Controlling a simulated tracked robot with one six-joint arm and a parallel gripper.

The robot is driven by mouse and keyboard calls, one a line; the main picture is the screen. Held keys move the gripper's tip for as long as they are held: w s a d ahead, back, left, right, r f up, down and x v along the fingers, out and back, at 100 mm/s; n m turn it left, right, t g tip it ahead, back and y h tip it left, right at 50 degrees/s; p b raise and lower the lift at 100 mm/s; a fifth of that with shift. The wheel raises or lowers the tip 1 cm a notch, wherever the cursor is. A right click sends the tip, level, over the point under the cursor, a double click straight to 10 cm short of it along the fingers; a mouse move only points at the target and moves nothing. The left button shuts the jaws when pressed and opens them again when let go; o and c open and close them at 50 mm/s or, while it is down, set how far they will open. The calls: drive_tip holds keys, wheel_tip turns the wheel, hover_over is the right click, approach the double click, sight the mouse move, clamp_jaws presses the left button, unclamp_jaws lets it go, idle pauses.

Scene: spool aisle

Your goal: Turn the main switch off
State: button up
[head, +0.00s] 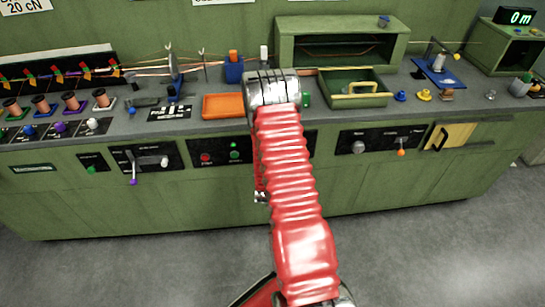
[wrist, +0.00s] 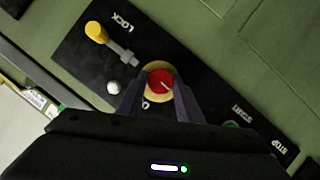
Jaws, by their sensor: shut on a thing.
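The main switch is a red round knob (wrist: 157,80) on a yellow disc, set in a black panel (wrist: 85,53), in the wrist view. A pale pointer line on the knob slants toward the lower right of the picture. An "O" mark shows just below the disc, at its left. My gripper (wrist: 160,96) has its two dark fingers on either side of the knob and is shut on it. In the head view my red arm covers the switch and my gripper.
A yellow-tipped lever (wrist: 97,33) by the word LOCK and a white round knob (wrist: 113,87) sit near the switch. A green button (wrist: 231,125) lies near the START label. On the bench stand an orange tray (head: 222,106) and a green tray (head: 345,101). The floor in front is clear.

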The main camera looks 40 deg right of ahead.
drive_tip(key=shift+w+a+r+n, duration=0.2)
drive_tip(key=shift+w+n, duration=0.1)
drive_tip(key=shift+n, duration=0.1)
drive_tip(key=o, duration=1)
drive_tip(key=shift+s+d+f, duration=0.1)
drive_tip(key=shift+o, duration=0.2)
drive_tip(key=shift+s+h, duration=0.1)
drive_tip(key=shift+h, duration=0.2)
drive_tip(key=shift+s, duration=0.1)
drive_tip(key=v, duration=1.3)
drive_tip(key=shift+a, duration=0.25)
drive_tip(key=shift+s, duration=0.1)
